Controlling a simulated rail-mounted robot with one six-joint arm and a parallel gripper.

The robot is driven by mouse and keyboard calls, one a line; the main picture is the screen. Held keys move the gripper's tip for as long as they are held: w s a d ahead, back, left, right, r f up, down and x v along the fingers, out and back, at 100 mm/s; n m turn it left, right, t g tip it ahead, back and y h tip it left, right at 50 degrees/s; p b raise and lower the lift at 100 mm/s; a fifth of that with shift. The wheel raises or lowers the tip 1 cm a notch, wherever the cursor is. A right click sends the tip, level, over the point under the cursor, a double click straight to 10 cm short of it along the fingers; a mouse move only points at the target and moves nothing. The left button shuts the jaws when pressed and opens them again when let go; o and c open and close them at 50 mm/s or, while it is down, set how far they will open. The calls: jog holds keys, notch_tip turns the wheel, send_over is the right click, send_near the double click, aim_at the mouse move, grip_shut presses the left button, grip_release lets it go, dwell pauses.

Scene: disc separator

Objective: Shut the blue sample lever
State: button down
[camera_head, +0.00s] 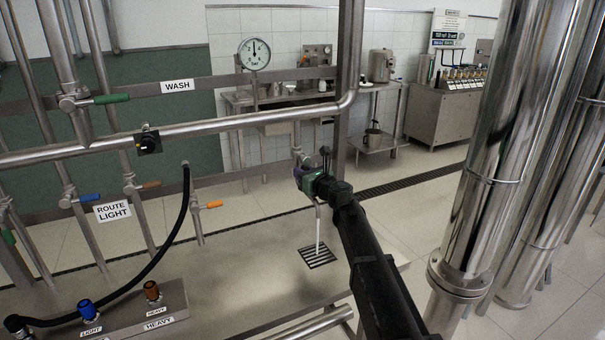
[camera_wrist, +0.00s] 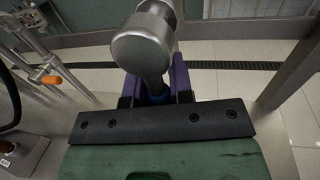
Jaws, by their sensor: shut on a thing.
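My gripper (camera_head: 308,177) is at the sample valve in the middle of the head view, at the end of my black arm. In the wrist view its purple fingers (camera_wrist: 155,84) are shut on the blue sample lever (camera_wrist: 157,97), of which only a small blue part shows between them. The valve's round steel body (camera_wrist: 143,45) is just beyond the fingers. In the head view the lever is hidden by my gripper. A thin pale stream (camera_head: 318,232) runs from below the valve down to a drain grate (camera_head: 318,256).
Another blue lever (camera_head: 88,198) is on a pipe by the ROUTE LIGHT sign (camera_head: 113,211). An orange lever (camera_head: 213,205), a green lever (camera_head: 112,98) and a black hose (camera_head: 170,235) are at the left. A thick steel column (camera_head: 490,150) stands right of my arm.

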jog(key=shift+s+a+m, duration=0.2)
jog(key=shift+a+m, duration=0.05)
jog(key=shift+m, duration=0.55)
jog(key=c, duration=1)
grip_release()
